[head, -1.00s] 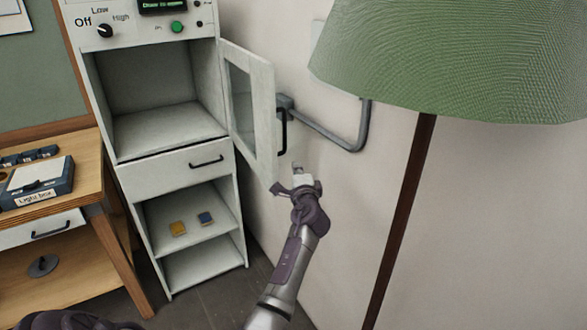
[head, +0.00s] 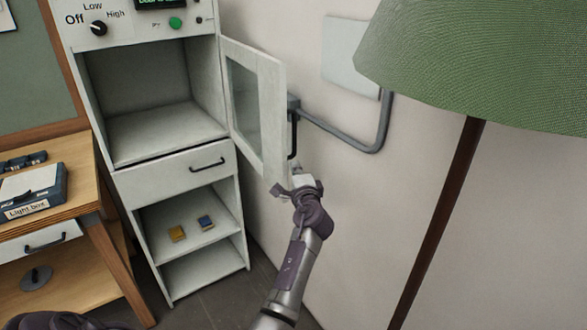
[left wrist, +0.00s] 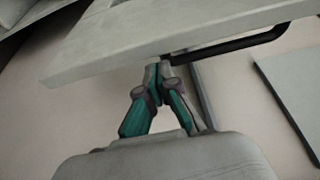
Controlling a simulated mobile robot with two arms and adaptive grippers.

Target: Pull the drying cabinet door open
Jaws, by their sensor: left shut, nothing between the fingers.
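The drying cabinet (head: 196,165) is white. Its door (head: 270,122), with a glass pane, stands open, swung out to the right of the empty upper chamber. The black door handle (head: 293,137) is on the door's outer face, near its free edge. My left gripper (head: 298,178) is shut and empty, just below the handle near the door's lower free corner. In the left wrist view its closed fingertips (left wrist: 158,72) are at the edge of the door (left wrist: 150,38), beside the handle (left wrist: 235,43). I cannot tell whether they touch the door. My right gripper does not show.
A grey wall pipe (head: 350,140) runs close behind the handle. A green lamp shade (head: 480,65) on a brown pole (head: 440,215) stands at right. A wooden bench with a light box (head: 32,192) is at left. Two small blocks lie on the cabinet's lower shelf.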

